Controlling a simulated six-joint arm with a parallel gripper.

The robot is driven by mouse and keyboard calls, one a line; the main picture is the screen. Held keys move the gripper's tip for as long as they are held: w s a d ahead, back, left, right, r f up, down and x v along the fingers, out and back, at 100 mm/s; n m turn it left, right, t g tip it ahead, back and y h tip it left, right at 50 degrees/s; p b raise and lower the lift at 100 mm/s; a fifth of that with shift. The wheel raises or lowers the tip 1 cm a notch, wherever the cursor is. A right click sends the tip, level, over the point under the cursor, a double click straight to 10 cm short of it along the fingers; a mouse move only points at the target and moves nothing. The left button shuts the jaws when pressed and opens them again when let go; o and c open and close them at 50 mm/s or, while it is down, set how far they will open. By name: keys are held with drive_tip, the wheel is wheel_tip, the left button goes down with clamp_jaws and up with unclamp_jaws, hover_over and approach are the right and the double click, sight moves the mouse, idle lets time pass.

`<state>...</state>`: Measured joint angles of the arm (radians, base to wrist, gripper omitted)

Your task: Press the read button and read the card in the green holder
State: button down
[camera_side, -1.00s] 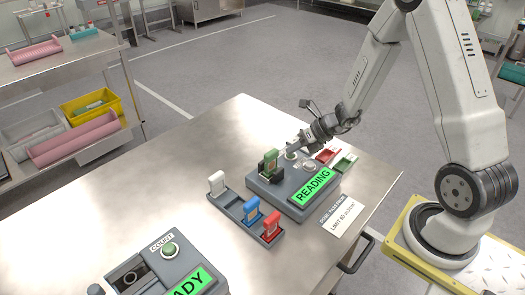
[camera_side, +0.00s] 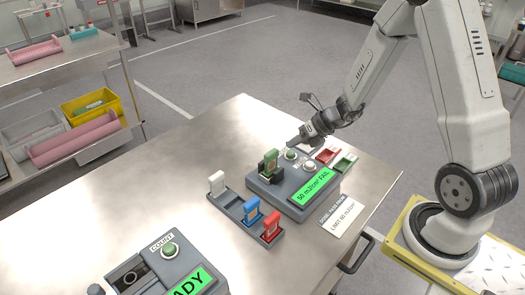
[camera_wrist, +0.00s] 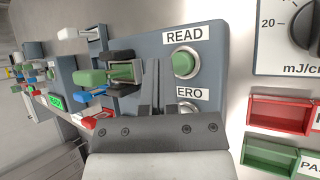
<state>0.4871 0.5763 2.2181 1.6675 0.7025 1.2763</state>
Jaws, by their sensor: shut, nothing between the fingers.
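The grey reader (camera_side: 262,186) sits on the steel table, and its green screen (camera_side: 316,188) shows "50 mJ/cm² FAIL". The green holder (camera_side: 271,157) stands upright in the reader's slot; it also shows in the wrist view (camera_wrist: 92,77). The green READ button (camera_wrist: 184,63) is beside it, and it also shows in the side view (camera_side: 291,154). A white button (camera_wrist: 187,107) labelled "ERO", partly hidden, is below READ. My gripper (camera_side: 291,143) is shut and empty, above the reader near the READ button. Its fingers (camera_wrist: 151,66) show left of that button.
A rack (camera_side: 238,210) holds white (camera_side: 217,183), blue (camera_side: 252,209) and red (camera_side: 271,226) holders. Red (camera_side: 327,155) and green (camera_side: 345,162) trays lie behind the reader. A limit card (camera_side: 340,219) lies in front. A COUNT device (camera_side: 165,268) stands at the near left.

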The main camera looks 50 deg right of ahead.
sight(294, 154)
drive_tip(key=shift+r, duration=2.3)
drive_tip(key=s+a+n+g+h, duration=0.1)
drive_tip(key=s+a+n, duration=0.1)
drive_tip(key=n, duration=0.5)
drive_tip(key=s+a+n+g, duration=0.2)
drive_tip(key=s+a+n, duration=0.1)
drive_tip(key=n, duration=0.5)
drive_tip(key=s+a+n+g+h, duration=0.1)
drive_tip(key=s+n, duration=0.3)
drive_tip(key=n, duration=0.4)
drive_tip(key=shift+s+a+g+h, duration=0.3)
drive_tip(key=shift+s+a+g, duration=0.1)
drive_tip(key=shift+a+g, duration=0.35)
drive_tip(key=n, duration=0.2)
drive_tip(key=s+n+h, duration=0.1)
drive_tip(key=n, duration=0.2)
drive_tip(key=shift+s+a+r, duration=0.1)
drive_tip(key=shift+a+r, duration=0.05)
drive_tip(key=n, duration=0.2)
drive_tip(key=shift+s+a+r+n+h, duration=0.1)
drive_tip(key=shift+s+n+h, duration=0.15)
drive_tip(key=shift+n+h, duration=0.15)
drive_tip(key=n, duration=0.4)
drive_tip(key=n+h, duration=0.1)
drive_tip(key=n, duration=0.2)
drive_tip(key=shift+s+a+r+t, duration=0.25)
drive_tip(key=shift+s+r+t, duration=0.1)
drive_tip(key=shift+r, duration=0.05)
